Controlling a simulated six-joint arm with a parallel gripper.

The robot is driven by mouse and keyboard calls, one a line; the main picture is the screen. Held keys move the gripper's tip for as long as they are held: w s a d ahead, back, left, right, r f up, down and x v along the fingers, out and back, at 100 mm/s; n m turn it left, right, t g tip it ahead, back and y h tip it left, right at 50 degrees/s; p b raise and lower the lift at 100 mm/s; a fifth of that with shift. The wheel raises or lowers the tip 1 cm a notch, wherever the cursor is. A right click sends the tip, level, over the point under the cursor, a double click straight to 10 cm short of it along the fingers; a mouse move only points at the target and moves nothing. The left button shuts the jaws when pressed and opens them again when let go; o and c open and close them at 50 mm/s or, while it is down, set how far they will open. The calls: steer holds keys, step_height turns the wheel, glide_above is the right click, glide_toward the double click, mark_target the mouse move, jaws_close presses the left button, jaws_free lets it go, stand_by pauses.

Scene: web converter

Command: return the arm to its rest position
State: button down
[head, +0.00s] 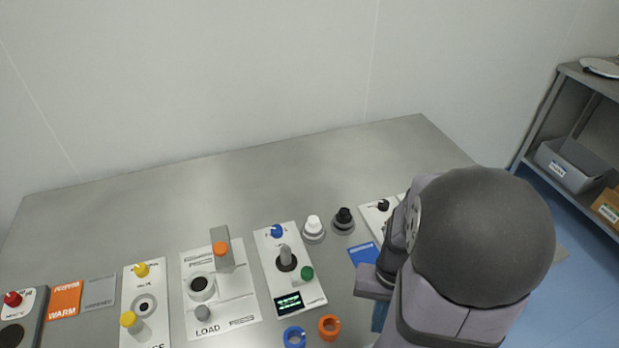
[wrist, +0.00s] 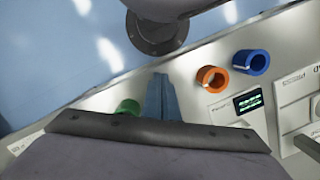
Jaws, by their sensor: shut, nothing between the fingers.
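My arm rises at the right of the head view, its large dark rounded joint in front of the bench's right part. My gripper (wrist: 160,97) shows in the wrist view as two blue-grey fingers close together, with nothing between them. It points toward the bench's front edge, beside a green ring (wrist: 128,107) that is partly hidden by the gripper body. In the head view only a bluish bit of the gripper (head: 379,316) shows below my arm; the rest is hidden.
The steel bench (head: 150,200) carries panels with knobs, including the LOAD panel (head: 238,306). An orange ring (head: 329,327) and a blue ring (head: 294,337) lie near the small display (head: 288,303). The bench's back strip is clear. A shelf (head: 570,70) stands at right.

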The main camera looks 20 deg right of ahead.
steer(key=w+a+r+n, duration=0.1)
steer(key=w+a+n, duration=0.1)
steer(key=a, duration=0.1)
steer(key=w+a+r+n+t+p, duration=0.1)
steer(key=w+a+r+n, duration=0.1)
steer(key=a, duration=0.1)
steer(key=w+a+r+n+h, duration=0.1)
steer(key=w+a+r+n, duration=0.1)
steer(key=a, duration=0.1)
steer(key=shift+a+r+t+p, duration=0.2)
steer(key=shift+a+t+p, duration=0.05)
steer(key=shift+t+p, duration=0.05)
steer(key=shift+a, duration=0.35)
